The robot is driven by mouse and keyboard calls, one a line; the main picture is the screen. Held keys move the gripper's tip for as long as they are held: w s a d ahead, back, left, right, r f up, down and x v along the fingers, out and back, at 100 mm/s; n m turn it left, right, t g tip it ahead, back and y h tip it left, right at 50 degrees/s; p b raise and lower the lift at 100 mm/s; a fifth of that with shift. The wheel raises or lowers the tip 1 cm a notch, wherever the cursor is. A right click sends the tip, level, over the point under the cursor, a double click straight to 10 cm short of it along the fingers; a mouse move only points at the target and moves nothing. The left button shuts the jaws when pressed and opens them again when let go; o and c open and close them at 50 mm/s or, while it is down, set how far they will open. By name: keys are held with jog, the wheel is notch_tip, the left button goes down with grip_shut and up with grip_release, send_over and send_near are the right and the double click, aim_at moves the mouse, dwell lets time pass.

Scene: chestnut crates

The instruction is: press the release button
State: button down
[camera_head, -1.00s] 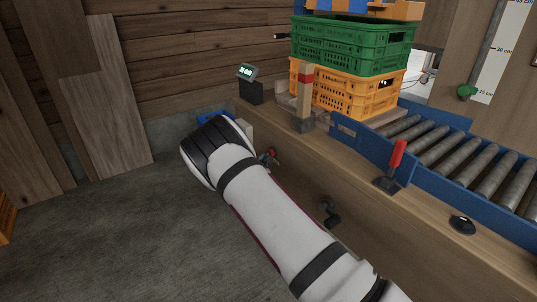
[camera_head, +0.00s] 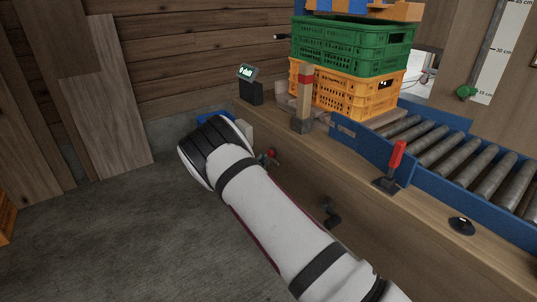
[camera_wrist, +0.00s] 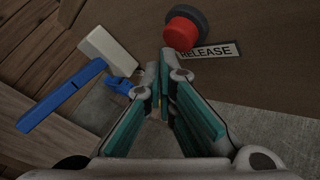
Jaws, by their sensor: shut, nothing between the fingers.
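The release button (camera_wrist: 181,33) is a red cap on a dark round base, on a brown wooden surface at the top of the wrist view. A white label (camera_wrist: 208,53) reading RELEASE is beside it. In the head view a small red knob (camera_head: 272,153) shows on the bench's front face, partly beside my arm; it appears to be the same button. My gripper (camera_wrist: 165,72) is shut and empty, its fingertips just below the button in the wrist view. I cannot tell whether they touch it.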

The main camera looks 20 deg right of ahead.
jog(key=shift+a, duration=0.15)
jog(key=shift+s+a, duration=0.3)
jog(key=shift+a, duration=0.65)
jog(key=shift+s+a, duration=0.35)
jog(key=shift+a, duration=0.55)
jog(key=shift+s+a, duration=0.3)
jog(key=shift+a, duration=0.65)
